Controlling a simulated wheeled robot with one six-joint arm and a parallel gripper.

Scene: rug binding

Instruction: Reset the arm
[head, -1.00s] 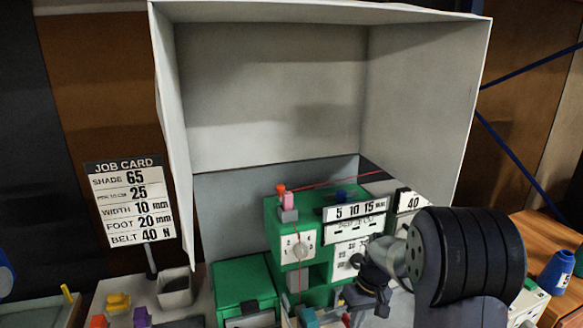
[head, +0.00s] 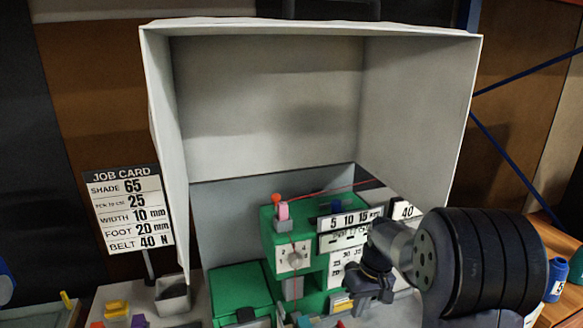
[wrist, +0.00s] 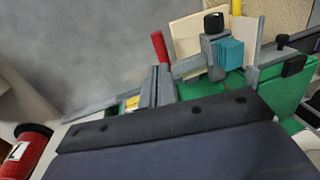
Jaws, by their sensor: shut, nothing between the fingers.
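My gripper (head: 362,292) hangs in front of the right side of the green machine (head: 268,240) in the head view, below my dark, ribbed wrist section. Its jaws are shut and nothing shows between them. It partly covers the machine's lower right and the number plates there. In the wrist view a dark slab with small holes, which looks like part of my gripper, fills the lower part; the fingertips cannot be made out there.
A pale grey booth (head: 270,100) stands behind the machine. A job card (head: 128,210) and a small grey bin (head: 172,296) are at left. The wrist view shows a red cylinder (wrist: 26,150) and a teal block (wrist: 229,52).

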